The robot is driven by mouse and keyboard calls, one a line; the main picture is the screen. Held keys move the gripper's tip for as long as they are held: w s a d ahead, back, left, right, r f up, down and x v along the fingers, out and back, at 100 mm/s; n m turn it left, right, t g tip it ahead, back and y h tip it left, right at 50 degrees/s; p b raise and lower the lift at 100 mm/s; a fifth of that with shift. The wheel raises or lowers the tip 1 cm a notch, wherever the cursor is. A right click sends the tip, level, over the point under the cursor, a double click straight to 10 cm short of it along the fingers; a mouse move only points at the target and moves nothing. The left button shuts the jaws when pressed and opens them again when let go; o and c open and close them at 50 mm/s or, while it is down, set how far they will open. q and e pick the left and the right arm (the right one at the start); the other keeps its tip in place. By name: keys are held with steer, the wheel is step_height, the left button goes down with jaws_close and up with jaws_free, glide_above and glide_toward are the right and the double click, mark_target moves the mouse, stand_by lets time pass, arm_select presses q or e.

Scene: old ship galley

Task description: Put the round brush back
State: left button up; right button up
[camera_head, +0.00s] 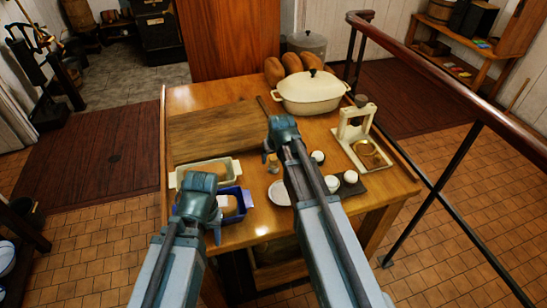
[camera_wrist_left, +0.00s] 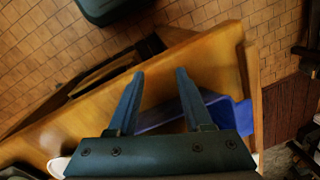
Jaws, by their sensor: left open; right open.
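I cannot make out a round brush for certain in either view. My left gripper (camera_head: 212,218) is over the near left part of the wooden table (camera_head: 240,232), beside the blue rectangular pan (camera_head: 246,199) and hiding part of it. In the left wrist view its two fingers (camera_wrist_left: 158,75) are apart with nothing between them, above the table's edge; the blue pan (camera_wrist_left: 228,112) shows behind and right of them. My right gripper (camera_head: 272,150) is over the table's middle; its fingers are mostly hidden. A small object (camera_head: 273,165) stands just below it, too small to identify.
A cream pan (camera_head: 232,168), cutting board (camera_head: 215,133), white plate (camera_head: 280,192), lidded cream pot (camera_head: 310,92), loaves (camera_head: 273,70) and a cream press (camera_head: 352,128) crowd the table. White pieces stand around a dark slab (camera_head: 352,188). A railing (camera_head: 440,70) runs along the right.

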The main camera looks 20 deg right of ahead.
steer(key=p+v, duration=1.1)
steer(key=v, duration=0.1)
arm_select(q)
step_height(320, 180, up, 11)
steer(key=shift+r, duration=0.15)
arm_select(e)
steer(key=s+a+n+g, duration=0.1)
steer(key=s+a+g, duration=0.1)
steer(key=s+a, duration=0.4)
steer(key=s+a+f+n+g+h, duration=0.1)
steer(key=s+a+n+g, duration=0.1)
steer(key=s+a, duration=0.5)
steer(key=s, duration=0.6)
steer(key=shift+s+a+f+g, duration=0.15)
steer(key=shift+s+g, duration=0.25)
